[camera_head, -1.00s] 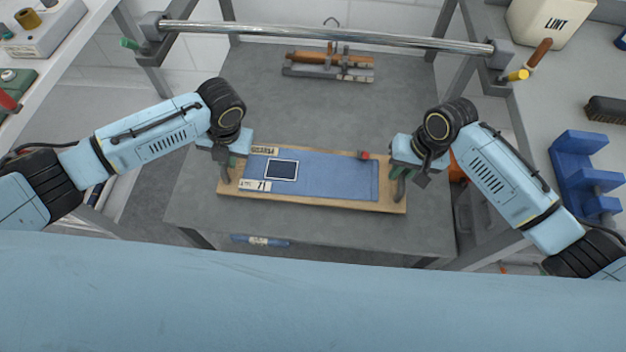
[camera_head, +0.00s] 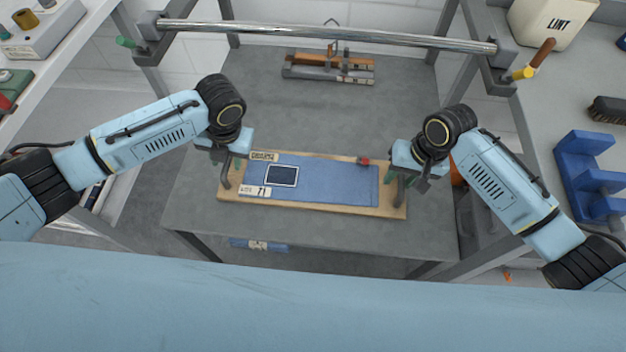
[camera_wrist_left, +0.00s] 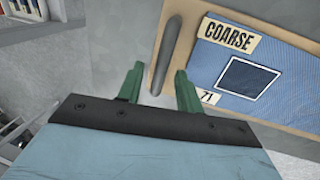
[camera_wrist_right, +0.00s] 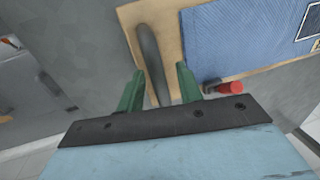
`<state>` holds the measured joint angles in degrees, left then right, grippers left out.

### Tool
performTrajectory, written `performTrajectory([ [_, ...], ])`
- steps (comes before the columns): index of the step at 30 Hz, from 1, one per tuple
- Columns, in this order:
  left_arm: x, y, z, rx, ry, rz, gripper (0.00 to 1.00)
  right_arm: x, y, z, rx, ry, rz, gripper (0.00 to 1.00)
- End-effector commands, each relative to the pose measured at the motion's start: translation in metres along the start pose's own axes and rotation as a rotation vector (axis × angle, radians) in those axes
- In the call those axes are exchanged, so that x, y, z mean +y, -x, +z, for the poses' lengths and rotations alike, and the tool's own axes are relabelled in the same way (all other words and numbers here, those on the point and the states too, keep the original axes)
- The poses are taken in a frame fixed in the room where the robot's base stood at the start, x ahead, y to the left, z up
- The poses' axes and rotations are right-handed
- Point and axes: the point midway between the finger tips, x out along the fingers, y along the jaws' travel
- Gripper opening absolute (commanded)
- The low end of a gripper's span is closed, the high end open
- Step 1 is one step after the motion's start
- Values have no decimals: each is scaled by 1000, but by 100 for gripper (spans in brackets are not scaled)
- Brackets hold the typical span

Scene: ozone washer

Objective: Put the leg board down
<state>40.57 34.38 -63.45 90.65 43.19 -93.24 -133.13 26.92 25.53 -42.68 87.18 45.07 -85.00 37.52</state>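The leg board (camera_head: 310,207) lies flat on the grey table, a tan board with blue cloth on top. It has a dark handle at each end and labels reading COARSE and 71. My left gripper (camera_head: 232,163) is open at the left handle (camera_wrist_left: 168,50), whose near end shows between the parted green fingers (camera_wrist_left: 158,90). My right gripper (camera_head: 400,182) is open at the right handle (camera_wrist_right: 149,55), which shows between its parted fingers (camera_wrist_right: 158,88). Neither gripper shows closed contact with a handle; their height above the handles is hard to tell.
The grey table (camera_head: 300,120) is clear behind the board. An orange and grey fixture (camera_head: 330,68) stands at its back. A metal bar (camera_head: 330,37) spans above. A red-capped piece (camera_wrist_right: 228,88) sits at the board's edge. A blue rack (camera_head: 585,175) stands on the right bench.

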Motion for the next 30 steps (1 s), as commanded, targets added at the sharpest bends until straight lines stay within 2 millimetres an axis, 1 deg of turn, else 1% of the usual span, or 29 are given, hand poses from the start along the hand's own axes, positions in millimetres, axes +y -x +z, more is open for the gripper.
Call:
performTrajectory([
  [1,0,12,1,-5,0,-1,36,0,0,0,0,0,0,36],
  [6,0,50,1,-4,-1,-1,36,0,0,0,0,0,0,36],
  [9,0,69,1,-4,-1,-1,36,0,0,0,0,0,0,36],
  [13,0,87,0,-2,-1,-1,36,0,0,0,0,0,0,36],
  [17,0,96,0,0,1,0,36,0,1,0,0,0,0,36],
  [20,0,98,0,1,1,1,36,0,7,-1,2,0,-1,36],
  [23,0,98,0,1,0,0,36,0,22,-1,4,0,-2,36],
  [30,0,98,0,1,0,0,36,0,74,-1,6,2,0,36],
])
